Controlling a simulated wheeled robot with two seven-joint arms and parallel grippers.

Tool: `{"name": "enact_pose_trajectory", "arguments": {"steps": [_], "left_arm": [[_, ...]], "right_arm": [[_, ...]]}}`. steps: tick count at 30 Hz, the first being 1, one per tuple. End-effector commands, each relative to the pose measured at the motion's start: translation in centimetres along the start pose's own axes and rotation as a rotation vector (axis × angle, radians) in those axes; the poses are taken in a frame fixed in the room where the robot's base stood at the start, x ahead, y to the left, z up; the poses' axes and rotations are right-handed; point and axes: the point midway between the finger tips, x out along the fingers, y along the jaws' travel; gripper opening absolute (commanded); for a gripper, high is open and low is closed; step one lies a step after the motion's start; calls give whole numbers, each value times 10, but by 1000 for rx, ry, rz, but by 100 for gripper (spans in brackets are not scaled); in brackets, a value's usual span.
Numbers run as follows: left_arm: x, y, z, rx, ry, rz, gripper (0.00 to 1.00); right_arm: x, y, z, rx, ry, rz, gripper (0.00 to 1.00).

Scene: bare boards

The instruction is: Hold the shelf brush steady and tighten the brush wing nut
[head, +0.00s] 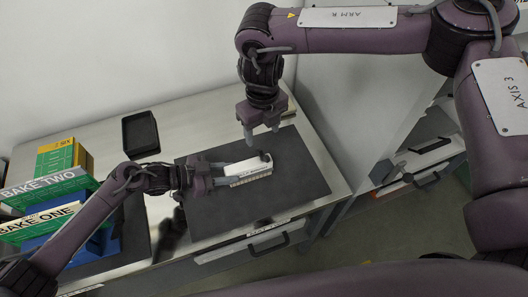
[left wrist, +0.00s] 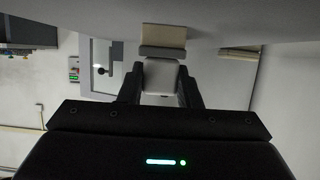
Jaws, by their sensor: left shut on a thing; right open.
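The shelf brush (head: 245,168) lies on the dark mat, with a white body and a pale bristle strip along its near side. My left gripper (head: 226,174) is shut on the brush's left end. In the left wrist view, its fingers close on a white part of the brush (left wrist: 160,76). A small dark piece, apparently the wing nut (head: 266,157), shows at the brush's right end. My right gripper (head: 262,136) is open, pointing down just above and behind that end. Whether its fingertips touch the nut is hard to tell.
The dark mat (head: 302,182) lies on a metal bench (head: 190,113) and has free room around the brush. An empty black tray (head: 140,134) sits behind my left arm. Green and yellow boxes (head: 62,158) and a blue bin (head: 70,246) crowd the left side.

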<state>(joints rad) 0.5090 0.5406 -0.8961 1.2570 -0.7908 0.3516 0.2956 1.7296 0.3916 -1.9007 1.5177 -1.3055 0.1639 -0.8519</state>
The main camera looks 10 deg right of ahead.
Motion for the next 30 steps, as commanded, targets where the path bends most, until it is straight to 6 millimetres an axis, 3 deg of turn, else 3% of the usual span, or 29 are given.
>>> {"name": "enact_pose_trajectory", "arguments": {"steps": [5, 19, 30], "left_arm": [[0, 0, 0, 0, 0, 1, 3], [0, 0, 0, 0, 0, 1, 3], [0, 0, 0, 0, 0, 0, 3]], "right_arm": [[11, -3, 0, -14, 4, -7, 60], [74, -2, -1, -12, 3, -4, 60], [89, -2, 0, -11, 1, -5, 60]]}}
